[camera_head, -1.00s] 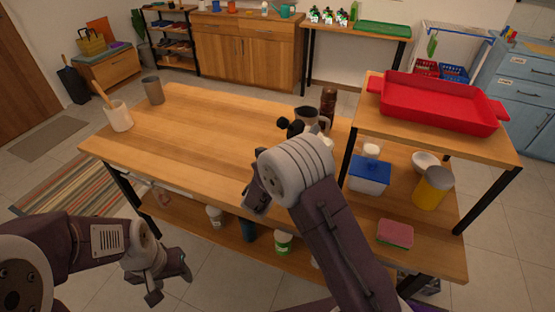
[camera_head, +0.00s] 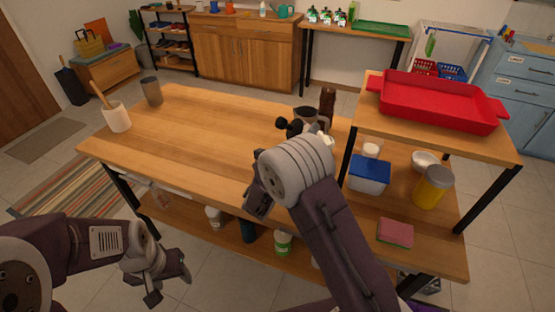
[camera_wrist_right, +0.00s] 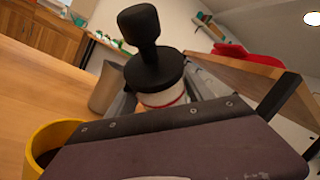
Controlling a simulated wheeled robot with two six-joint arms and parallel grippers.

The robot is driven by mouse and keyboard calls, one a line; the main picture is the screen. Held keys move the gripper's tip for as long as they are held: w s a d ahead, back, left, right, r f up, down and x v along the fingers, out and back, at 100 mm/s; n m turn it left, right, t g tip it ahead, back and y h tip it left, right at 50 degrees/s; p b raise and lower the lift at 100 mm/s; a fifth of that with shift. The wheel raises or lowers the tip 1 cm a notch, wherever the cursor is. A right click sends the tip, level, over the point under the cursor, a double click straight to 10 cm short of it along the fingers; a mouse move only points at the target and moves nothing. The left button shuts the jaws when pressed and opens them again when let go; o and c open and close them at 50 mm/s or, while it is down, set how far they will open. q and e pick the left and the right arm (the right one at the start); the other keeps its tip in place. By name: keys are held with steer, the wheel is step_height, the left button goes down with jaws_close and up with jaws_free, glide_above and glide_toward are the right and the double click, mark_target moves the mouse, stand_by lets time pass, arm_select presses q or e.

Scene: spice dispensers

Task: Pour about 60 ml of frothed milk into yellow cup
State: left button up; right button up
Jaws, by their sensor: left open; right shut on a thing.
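My right gripper (camera_wrist_right: 163,97) is shut on a white container with a red band (camera_wrist_right: 165,97). It has a black disc lid and knob (camera_wrist_right: 142,30). In the head view the knob (camera_head: 283,123) leans left, so the container looks tilted. Its spout and any milk stream cannot be seen. The yellow cup (camera_wrist_right: 45,137), dark inside, stands at the lower left of the wrist view, beside the gripper; my right arm hides it in the head view. My left gripper (camera_head: 168,274) is open and empty, low in front of the table.
A grey pitcher (camera_wrist_right: 104,88) stands just behind the held container. A dark brown bottle-like item (camera_head: 327,105) is close by. The raised shelf with a red tray (camera_head: 440,103) borders the right. The wooden table (camera_head: 200,130) is clear on the left, apart from two containers at its far-left edge.

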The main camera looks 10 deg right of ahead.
steer(key=shift+d, duration=0.1)
arm_select(q)
steer(key=shift+w+f, duration=0.1)
arm_select(e)
steer(key=shift+r, duration=0.1)
arm_select(q)
steer(key=shift+a+f, duration=0.1)
steer(key=shift+a, duration=0.05)
arm_select(e)
steer(key=shift+n+t, duration=0.3)
arm_select(q)
steer(key=shift+w+f+b, duration=0.15)
steer(key=shift+b, duration=0.2)
arm_select(e)
steer(key=shift+r, duration=0.15)
arm_select(q)
steer(key=shift+w+a+f+b, duration=0.4)
steer(key=shift+w+f+b, duration=0.25)
steer(key=shift+f+b, duration=0.05)
arm_select(e)
steer(key=shift+a+r+n+t, duration=0.2)
steer(key=shift+n+t, duration=0.3)
steer(key=shift+n, duration=0.25)
steer(key=shift+a+r+n+t, duration=0.2)
steer(key=shift+n+t, duration=0.3)
steer(key=shift+n, duration=0.25)
stand_by(2.2)
